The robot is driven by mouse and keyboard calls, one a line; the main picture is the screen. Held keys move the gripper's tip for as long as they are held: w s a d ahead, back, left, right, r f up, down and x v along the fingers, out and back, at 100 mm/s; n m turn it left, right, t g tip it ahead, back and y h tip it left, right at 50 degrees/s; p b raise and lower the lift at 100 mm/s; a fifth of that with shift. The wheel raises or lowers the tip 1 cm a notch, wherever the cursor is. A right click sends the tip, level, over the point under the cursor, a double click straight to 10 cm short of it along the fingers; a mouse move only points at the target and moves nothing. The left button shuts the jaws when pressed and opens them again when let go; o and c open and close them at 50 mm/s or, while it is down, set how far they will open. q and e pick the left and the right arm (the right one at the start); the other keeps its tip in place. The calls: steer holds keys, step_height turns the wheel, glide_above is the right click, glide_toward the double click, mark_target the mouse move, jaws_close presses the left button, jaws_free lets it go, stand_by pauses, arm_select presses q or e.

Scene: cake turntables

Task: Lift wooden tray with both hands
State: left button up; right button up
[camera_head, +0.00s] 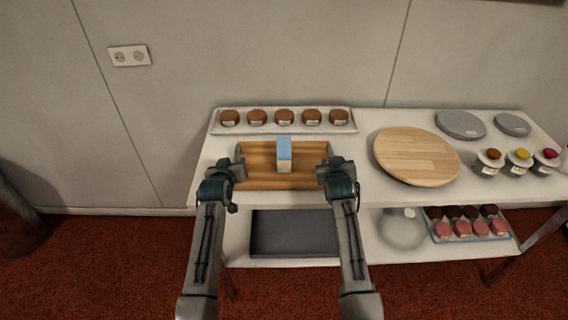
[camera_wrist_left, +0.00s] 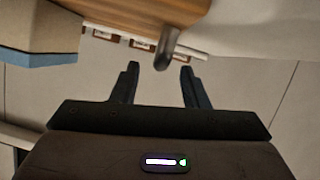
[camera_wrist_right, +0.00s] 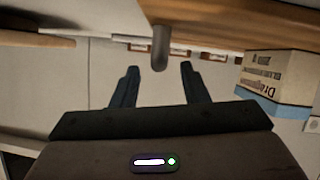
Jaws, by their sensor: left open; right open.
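The wooden tray (camera_head: 250,178) sits on the upper shelf of the white table, with a blue and cream box (camera_head: 284,152) standing on it. My left gripper (camera_head: 237,168) is at the tray's left end and my right gripper (camera_head: 327,168) at its right end. In the left wrist view, my open left fingers (camera_wrist_left: 159,82) have a grey handle (camera_wrist_left: 168,48) of the tray just ahead, between them. In the right wrist view, the other handle (camera_wrist_right: 160,48) lies ahead of my open right fingers (camera_wrist_right: 158,84). I cannot tell whether either handle is touched.
A white tray of several brown cakes (camera_head: 284,117) lies behind the wooden tray. A round wooden board (camera_head: 416,156) stands to the right, with grey discs (camera_head: 460,124) and small jars (camera_head: 518,160) beyond. A dark flat tray (camera_head: 294,232) lies on the lower shelf.

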mark_target(235, 159)
arm_select(q)
steer(key=shift+x, duration=2.5)
arm_select(e)
steer(key=shift+x, duration=2.5)
arm_select(q)
jaws_close()
arm_select(e)
jaws_close()
arm_select(q)
steer(key=shift+r, duration=0.15)
arm_select(e)
steer(key=shift+r, duration=0.15)
